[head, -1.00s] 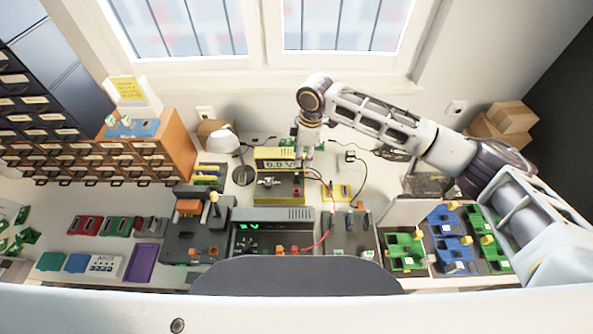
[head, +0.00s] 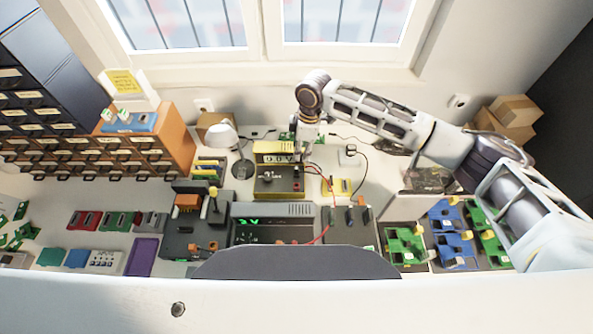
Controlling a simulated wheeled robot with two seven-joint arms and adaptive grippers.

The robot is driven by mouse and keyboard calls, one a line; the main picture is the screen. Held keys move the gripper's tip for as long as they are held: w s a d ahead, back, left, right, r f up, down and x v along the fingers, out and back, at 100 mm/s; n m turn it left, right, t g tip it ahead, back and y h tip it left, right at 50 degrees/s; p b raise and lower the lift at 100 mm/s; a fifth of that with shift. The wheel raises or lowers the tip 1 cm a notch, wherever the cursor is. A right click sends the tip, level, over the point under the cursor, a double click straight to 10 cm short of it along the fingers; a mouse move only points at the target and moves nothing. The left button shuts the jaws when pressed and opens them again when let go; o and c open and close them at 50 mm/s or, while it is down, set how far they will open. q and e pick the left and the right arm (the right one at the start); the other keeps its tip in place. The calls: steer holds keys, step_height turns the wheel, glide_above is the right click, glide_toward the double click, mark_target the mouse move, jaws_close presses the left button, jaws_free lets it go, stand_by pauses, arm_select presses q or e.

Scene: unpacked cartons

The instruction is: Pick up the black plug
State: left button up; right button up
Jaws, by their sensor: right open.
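A small dark item, which looks like the black plug (head: 351,150), sits at the end of a black cable on the white desk, right of the yellow meter box (head: 279,181). It is too small to see clearly. My right gripper (head: 303,152) points down at the back right corner of the meter box, left of the plug and apart from it. It is open, and nothing shows between its fingers. Its fingertips are small and partly hard to make out. My left gripper is not in the head view.
A white lamp (head: 222,133) and an orange drawer cabinet (head: 178,145) stand to the left. Red and black leads run right of the meter box. Green and blue trays (head: 455,250) lie at the right. Cardboard boxes (head: 514,112) stand at the back right.

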mark_target(297, 168)
steer(key=shift+a+f+b, duration=0.2)
steer(key=shift+f+b, duration=0.65)
steer(key=shift+f, duration=0.8)
steer(key=shift+a+f+b, duration=0.2)
steer(key=shift+f+b, duration=0.65)
steer(key=shift+f, duration=0.8)
steer(key=shift+w+a+f+b, duration=0.1)
steer(key=shift+a+f+b, duration=0.05)
steer(key=shift+f+b, duration=0.8)
steer(key=shift+w+a+f+b, duration=0.1)
steer(key=shift+f+b, duration=0.5)
steer(key=shift+b, duration=0.55)
steer(key=shift+s+a+f+b, duration=0.1)
steer(key=shift+a+f+b, duration=0.05)
steer(key=shift+f+b, duration=0.95)
steer(key=shift+r, duration=0.1)
steer(key=c, duration=0.9)
